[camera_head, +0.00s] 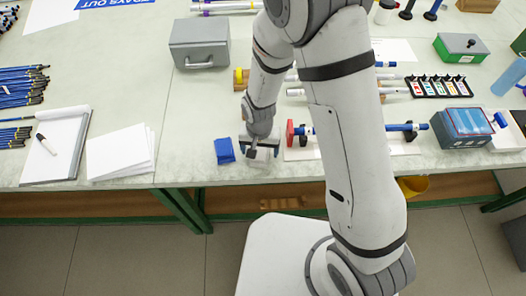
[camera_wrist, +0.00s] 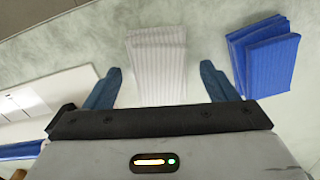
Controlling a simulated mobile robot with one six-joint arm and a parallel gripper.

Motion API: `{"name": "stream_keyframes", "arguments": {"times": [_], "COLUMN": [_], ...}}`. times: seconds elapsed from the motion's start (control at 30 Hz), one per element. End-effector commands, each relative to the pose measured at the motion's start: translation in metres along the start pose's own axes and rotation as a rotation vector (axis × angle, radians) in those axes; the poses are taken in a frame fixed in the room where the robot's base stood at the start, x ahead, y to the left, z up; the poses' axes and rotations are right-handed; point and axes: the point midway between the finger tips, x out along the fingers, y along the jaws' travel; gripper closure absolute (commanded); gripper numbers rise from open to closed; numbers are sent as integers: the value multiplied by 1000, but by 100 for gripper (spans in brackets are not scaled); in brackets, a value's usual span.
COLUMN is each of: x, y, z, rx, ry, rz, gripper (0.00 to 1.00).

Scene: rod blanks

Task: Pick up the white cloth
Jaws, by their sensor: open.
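The white cloth (camera_wrist: 158,50) is folded, with fine grey stripes, and lies flat on the table in the wrist view. My gripper (camera_wrist: 160,72) is open, with one blue fingertip to the left of the cloth and one to the right. The near end of the cloth is hidden behind the gripper body. I cannot tell whether the fingers touch it. In the head view my gripper (camera_head: 258,148) is over the cloth near the table's front edge and hides most of it.
A folded blue cloth (camera_head: 224,150) lies just left of my gripper; the wrist view shows it on the right (camera_wrist: 264,58). A red block (camera_head: 290,133) on a white board stands close on the right. A grey metal box (camera_head: 200,42) stands behind. White paper sheets (camera_head: 120,152) lie left.

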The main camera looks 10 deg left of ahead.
Motion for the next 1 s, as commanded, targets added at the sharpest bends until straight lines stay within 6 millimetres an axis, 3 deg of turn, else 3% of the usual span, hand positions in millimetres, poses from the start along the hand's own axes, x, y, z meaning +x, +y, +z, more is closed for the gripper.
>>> {"name": "stream_keyframes", "arguments": {"times": [0.13,0.7,1.0], "x": [0,0,-2], "y": [0,-1,-1], "z": [0,0,0], "rx": [-1,-2,-2], "ry": [0,0,0], "rz": [0,0,0], "gripper": [23,69,70]}}
